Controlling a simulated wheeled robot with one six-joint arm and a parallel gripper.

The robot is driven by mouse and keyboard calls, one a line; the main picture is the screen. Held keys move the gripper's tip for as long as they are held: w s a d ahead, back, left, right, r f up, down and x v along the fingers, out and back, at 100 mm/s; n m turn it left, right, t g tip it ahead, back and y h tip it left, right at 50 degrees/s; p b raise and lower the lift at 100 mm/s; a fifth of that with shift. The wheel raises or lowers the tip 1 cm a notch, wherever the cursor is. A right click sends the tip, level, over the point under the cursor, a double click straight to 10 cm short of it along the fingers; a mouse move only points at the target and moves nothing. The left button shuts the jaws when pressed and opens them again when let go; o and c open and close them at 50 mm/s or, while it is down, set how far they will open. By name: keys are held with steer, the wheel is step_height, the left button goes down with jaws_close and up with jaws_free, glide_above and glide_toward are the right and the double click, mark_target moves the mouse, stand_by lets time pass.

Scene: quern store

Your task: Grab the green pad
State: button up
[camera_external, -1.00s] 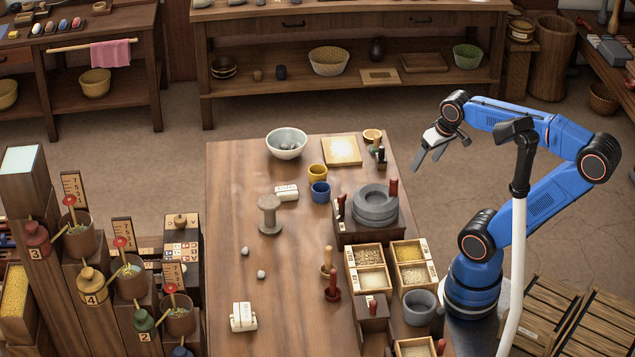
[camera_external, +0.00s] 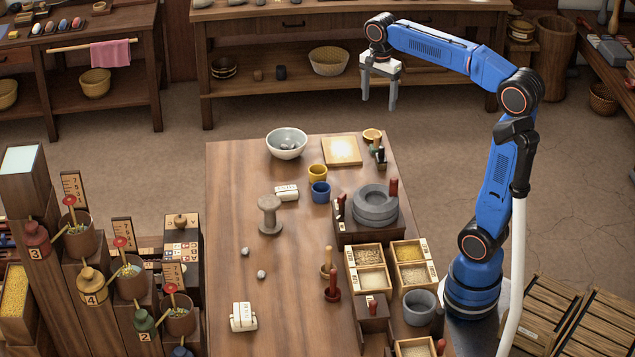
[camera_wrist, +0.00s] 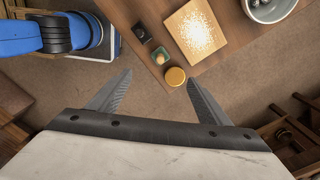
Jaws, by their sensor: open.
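The green pad (camera_wrist: 160,57) is a small square at the table edge in the wrist view, with a pale round-topped piece over its middle that covers part of it. In the outside view it is too small to make out clearly among the small upright pieces at the table's far right corner. My gripper (camera_external: 378,104) is open and empty, fingers pointing down, high above the far right end of the table. In the wrist view my gripper (camera_wrist: 160,76) has its fingers spread, with the pad lying between and beyond the tips, apart from them.
A dark square piece (camera_wrist: 143,33) and a yellow round pot (camera_wrist: 175,76) stand close to the pad. A pale square board (camera_external: 341,150) lies beside them, and a white bowl (camera_external: 287,143) stands further left. A stone quern (camera_external: 375,204) stands nearer.

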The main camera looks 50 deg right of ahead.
mark_target(376, 147)
step_height(376, 147, down, 17)
steer(key=shift+f, duration=0.15)
stand_by(0.7)
steer(key=shift+c, duration=0.4)
steer(key=c, duration=1.1)
